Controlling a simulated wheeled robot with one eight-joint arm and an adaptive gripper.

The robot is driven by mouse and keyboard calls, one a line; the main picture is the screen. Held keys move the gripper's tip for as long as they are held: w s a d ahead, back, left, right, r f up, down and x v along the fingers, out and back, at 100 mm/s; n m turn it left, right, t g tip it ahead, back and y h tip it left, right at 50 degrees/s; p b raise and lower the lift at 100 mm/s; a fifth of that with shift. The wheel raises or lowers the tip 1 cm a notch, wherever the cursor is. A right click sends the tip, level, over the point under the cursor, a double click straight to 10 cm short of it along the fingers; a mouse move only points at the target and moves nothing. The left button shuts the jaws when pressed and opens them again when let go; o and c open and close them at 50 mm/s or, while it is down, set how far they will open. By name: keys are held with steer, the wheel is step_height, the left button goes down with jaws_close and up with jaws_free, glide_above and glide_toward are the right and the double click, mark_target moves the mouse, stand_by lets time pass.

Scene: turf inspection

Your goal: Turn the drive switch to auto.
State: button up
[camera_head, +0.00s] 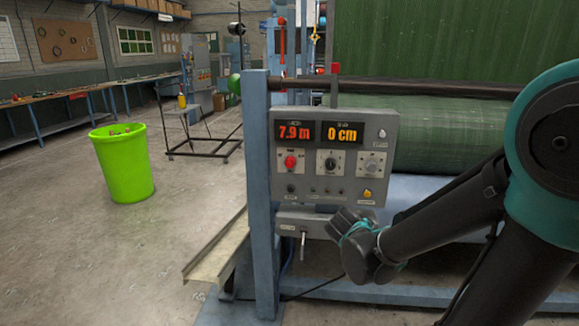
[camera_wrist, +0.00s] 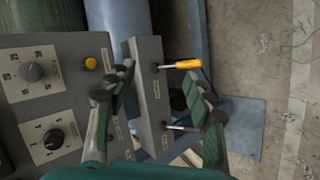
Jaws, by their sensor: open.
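The grey control panel (camera_head: 330,180) shows displays reading 7.9 m and 0 cm. Below them are a red button (camera_head: 291,163), a black knob (camera_head: 330,162) and a grey knob (camera_head: 371,165). A smaller grey box (camera_head: 290,218) hangs below with a metal lever (camera_head: 303,245). In the wrist view this box (camera_wrist: 146,80) carries an orange-handled lever (camera_wrist: 183,64) and a metal lever (camera_wrist: 183,128). My gripper (camera_wrist: 158,75) is open and empty, its fingers spread on either side of the box. Labels are too small to read, so I cannot tell which control is the drive switch.
A blue post (camera_head: 260,200) and a metal channel (camera_head: 215,255) stand left of the panel. A green roll (camera_head: 450,130) lies behind it. A lime bin (camera_head: 122,165) stands on open floor at left.

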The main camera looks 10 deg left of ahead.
steer(key=w+a+r+n+t, duration=0.3)
steer(key=a+r+n, duration=0.1)
steer(key=a, duration=0.3)
steer(key=w+a+r+n+t, duration=0.2)
steer(key=w+a+r+n, duration=0.15)
steer(key=a, duration=0.25)
steer(key=n+t+y, duration=0.4)
steer(key=n, duration=0.3)
glide_toward(289, 164)
steer(key=w, duration=0.9)
steer(key=shift+w+d, duration=0.2)
steer(key=shift+w, duration=0.1)
steer(key=c, duration=1.2)
